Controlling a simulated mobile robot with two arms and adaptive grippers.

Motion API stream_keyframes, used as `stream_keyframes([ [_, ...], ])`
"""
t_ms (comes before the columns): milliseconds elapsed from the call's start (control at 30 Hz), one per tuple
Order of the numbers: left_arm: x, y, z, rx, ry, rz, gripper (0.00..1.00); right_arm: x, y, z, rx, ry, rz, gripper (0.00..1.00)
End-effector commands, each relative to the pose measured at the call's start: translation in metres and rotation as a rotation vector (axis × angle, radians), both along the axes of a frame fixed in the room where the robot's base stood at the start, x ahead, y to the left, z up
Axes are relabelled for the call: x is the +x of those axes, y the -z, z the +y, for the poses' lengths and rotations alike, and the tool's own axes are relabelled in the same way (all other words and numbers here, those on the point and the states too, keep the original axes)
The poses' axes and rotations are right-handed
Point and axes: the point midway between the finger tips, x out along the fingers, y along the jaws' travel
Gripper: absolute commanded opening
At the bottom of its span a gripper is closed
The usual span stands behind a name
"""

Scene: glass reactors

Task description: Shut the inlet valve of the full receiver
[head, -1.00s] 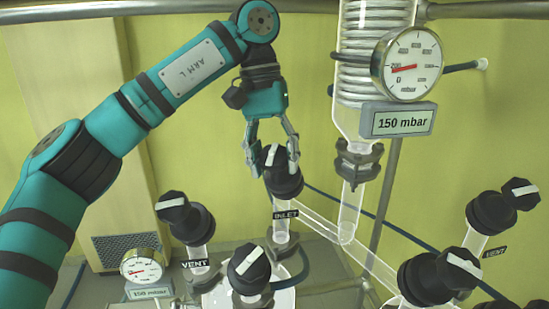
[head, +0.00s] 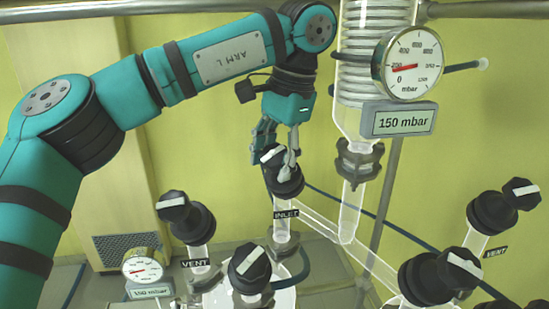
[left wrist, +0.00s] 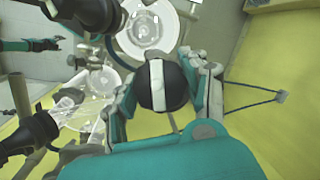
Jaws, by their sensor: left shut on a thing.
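The left receiver's inlet valve (head: 286,184) has a black knob with a white bar, above the label INLET (head: 286,214). My left gripper (head: 276,158) comes down from above and is shut on this knob, one finger on each side. In the left wrist view the knob (left wrist: 158,86) sits between the fingers, its white bar running lengthwise between them. The left receiver (head: 232,297) is cut off at the bottom of the head view, so its fill level is unclear. A teal part with dark ends (left wrist: 45,44) at the wrist view's left may be my right gripper; its jaws are unclear.
The left vent valve (head: 186,217) and another black-knobbed valve (head: 249,270) stand close by. The right receiver's valves (head: 440,276) and vent (head: 492,212) are at right. A glass condenser (head: 350,190) and a gauge (head: 407,64) reading 150 mbar stand just right of my gripper.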

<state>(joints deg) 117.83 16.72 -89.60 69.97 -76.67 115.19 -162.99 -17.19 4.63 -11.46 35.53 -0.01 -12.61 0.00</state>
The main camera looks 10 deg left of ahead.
Motion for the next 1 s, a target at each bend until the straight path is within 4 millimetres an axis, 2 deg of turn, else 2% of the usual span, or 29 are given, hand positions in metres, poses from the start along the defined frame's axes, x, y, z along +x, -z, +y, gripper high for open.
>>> stream_keyframes([
  [533, 0.0, 0.0012, -0.0005, 0.014, 0.026, -0.003, 0.13, 0.0, 0.0002, 0.0013, 0.002, 0.001, 0.0, 0.71],
  [567, 0.0, 0.0012, -0.0005, 0.014, 0.026, -0.003, 0.47, 0.0001, 0.0002, 0.0015, 0.002, 0.001, 0.0, 0.71],
  [700, 0.0001, 0.001, -0.0004, 0.013, 0.025, -0.004, 0.65, 0.0, 0.0002, 0.0014, 0.002, 0.001, 0.0, 0.71],
  [767, 0.0, 0.0008, -0.0004, 0.013, 0.025, -0.004, 0.71, 0.0001, 0.0002, 0.0015, 0.002, 0.001, 0.0, 0.71],
  [1000, 0.0, 0.0004, -0.0003, 0.014, 0.024, -0.004, 0.71, 0.0003, 0.0002, 0.0008, 0.001, 0.0, -0.001, 0.71],
])
